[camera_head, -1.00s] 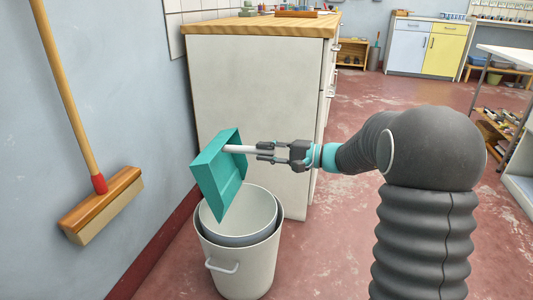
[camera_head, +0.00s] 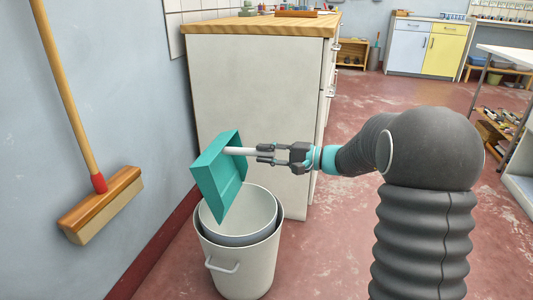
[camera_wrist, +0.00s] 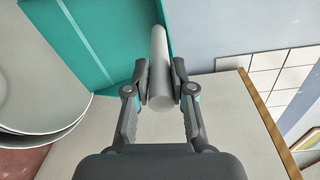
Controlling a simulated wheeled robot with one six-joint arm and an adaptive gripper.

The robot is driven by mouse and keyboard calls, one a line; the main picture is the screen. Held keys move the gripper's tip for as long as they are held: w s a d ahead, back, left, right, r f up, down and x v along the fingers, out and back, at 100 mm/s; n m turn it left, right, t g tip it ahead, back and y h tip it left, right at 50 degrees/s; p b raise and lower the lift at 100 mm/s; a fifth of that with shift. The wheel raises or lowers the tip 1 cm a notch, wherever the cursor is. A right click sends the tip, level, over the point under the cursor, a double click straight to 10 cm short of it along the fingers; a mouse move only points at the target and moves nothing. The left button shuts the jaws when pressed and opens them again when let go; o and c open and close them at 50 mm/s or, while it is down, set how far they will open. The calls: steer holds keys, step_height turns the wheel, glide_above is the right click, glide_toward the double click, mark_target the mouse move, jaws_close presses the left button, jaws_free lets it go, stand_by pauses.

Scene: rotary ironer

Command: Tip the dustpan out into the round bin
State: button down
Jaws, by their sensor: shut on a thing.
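The teal dustpan (camera_head: 220,172) is held above the round bin (camera_head: 245,262), tilted steeply with its lower corner over the bin's opening. No dirt shows on the dustpan's visible surfaces. My gripper (camera_head: 266,153) is shut on the dustpan's white handle (camera_head: 240,150). In the wrist view the two fingers of my gripper (camera_wrist: 160,85) clasp the handle (camera_wrist: 159,65) from both sides, with the teal pan (camera_wrist: 95,35) beyond. The bin is pale grey with a side handle and a darker inner rim. Its bottom is hidden.
A white cabinet (camera_head: 255,100) with a wooden top stands right behind the bin and dustpan. A broom (camera_head: 100,205) leans along the blue wall at the left. The red floor (camera_head: 330,240) right of the bin is clear.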

stand_by(0.4)
steer(key=shift+r+p, duration=1.9)
steer(key=shift+r, duration=2.2)
